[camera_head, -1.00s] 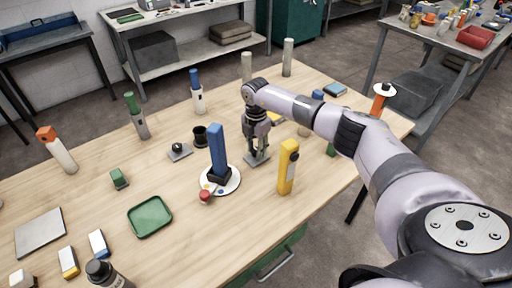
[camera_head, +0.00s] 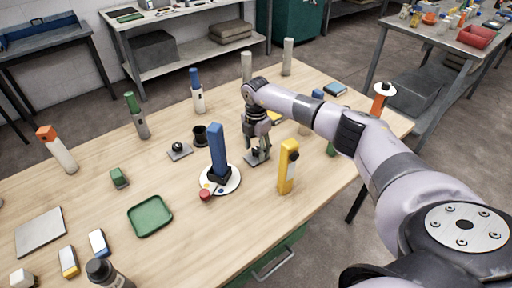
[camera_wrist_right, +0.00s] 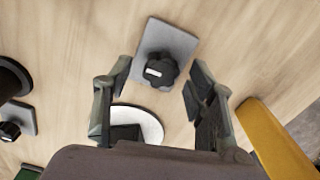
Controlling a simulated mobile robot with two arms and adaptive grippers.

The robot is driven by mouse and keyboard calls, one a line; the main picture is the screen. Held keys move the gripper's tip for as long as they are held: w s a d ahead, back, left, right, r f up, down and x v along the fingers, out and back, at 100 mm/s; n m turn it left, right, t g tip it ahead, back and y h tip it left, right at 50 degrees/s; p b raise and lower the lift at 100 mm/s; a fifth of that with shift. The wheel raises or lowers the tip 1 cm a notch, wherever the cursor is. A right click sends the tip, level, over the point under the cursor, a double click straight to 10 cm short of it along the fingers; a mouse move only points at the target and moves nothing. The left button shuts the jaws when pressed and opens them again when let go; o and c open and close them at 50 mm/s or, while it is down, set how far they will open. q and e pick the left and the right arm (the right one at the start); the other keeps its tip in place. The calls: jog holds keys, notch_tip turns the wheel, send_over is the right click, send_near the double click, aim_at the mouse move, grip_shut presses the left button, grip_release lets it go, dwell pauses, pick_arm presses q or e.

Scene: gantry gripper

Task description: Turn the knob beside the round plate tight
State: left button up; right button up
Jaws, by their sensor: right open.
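The knob (camera_wrist_right: 158,71) is black and lobed with a white mark. It sits on a small grey square base (camera_wrist_right: 176,42) on the table, beside the round white plate (camera_wrist_right: 148,122). In the head view the base (camera_head: 251,160) is right of the round plate (camera_head: 233,187), partly hidden by my gripper. My right gripper (camera_wrist_right: 161,72) is open over the knob, one finger on each side with visible gaps. It also shows from the side in the head view (camera_head: 257,148). My left gripper is not in view.
A blue upright block (camera_head: 217,150) stands on the round plate. A yellow block (camera_head: 287,168) stands close to the right of my gripper. Another knob on a grey base (camera_head: 179,151) and a black cup (camera_head: 200,136) are to the left. A green tray (camera_head: 150,215) lies in front.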

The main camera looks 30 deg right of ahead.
aim_at(256, 150)
jog(key=shift+r, duration=0.1)
notch_tip(256, 150, up, 12)
dwell(0.4)
jog(key=shift+f, duration=0.2)
